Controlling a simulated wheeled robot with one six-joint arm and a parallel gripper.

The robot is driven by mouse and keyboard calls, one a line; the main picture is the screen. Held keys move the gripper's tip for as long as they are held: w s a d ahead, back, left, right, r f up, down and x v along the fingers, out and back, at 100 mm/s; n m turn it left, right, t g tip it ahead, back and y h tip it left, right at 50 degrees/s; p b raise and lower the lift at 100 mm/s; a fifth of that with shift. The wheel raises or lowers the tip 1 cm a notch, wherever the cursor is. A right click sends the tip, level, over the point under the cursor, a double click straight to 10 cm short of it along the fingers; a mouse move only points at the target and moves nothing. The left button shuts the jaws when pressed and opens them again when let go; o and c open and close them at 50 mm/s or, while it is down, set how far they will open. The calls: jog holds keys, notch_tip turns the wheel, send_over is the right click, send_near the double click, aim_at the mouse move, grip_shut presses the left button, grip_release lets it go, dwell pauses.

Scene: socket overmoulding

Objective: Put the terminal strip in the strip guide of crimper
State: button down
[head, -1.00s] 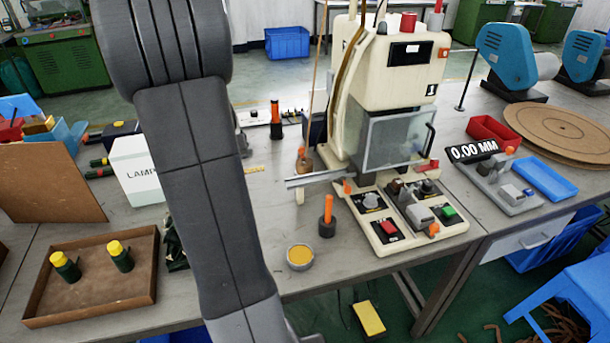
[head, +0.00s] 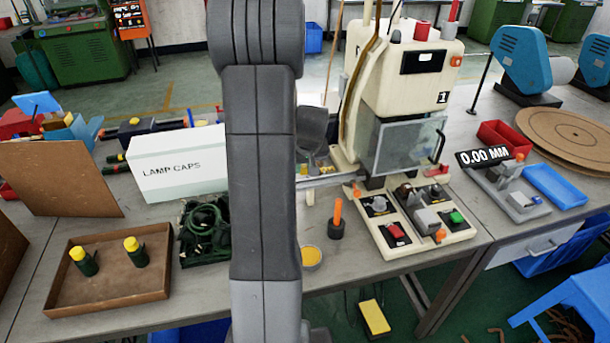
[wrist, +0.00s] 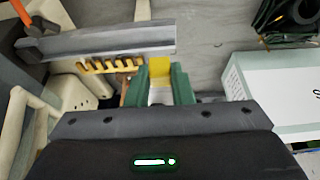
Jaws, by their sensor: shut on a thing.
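The cream crimper (head: 405,90) stands on the bench in the head view, right of my arm. Its strip guide is a grey rail (head: 335,180) sticking out to the left. The guide (wrist: 100,42) also crosses the upper left of the wrist view. My gripper (wrist: 161,80) has green fingers shut on the yellow end of the terminal strip (wrist: 110,64). The strip's gold toothed part reaches left from the fingers and appears alongside the rail, with a narrow gap between them in the picture. I cannot tell its height against the guide. My arm hides part of the guide's left side in the head view.
A LAMP CAPS box (head: 178,163) and a dark green coil (head: 205,228) are left of my arm. An orange-tipped tool in a dark holder (head: 337,222) and a small cup of yellow stuff (head: 311,257) stand before the guide. A brown tray (head: 110,290) lies front left.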

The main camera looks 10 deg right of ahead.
aim_at(306, 175)
notch_tip(306, 175, down, 3)
jog(key=shift+f, duration=0.1)
jog(key=shift+d+f+p, duration=0.25)
jog(key=shift+f+p, duration=0.15)
jog(key=shift+p, duration=0.05)
jog(key=shift+f, duration=0.2)
jog(key=c, duration=1.3)
grip_release()
jog(key=shift+r, duration=0.15)
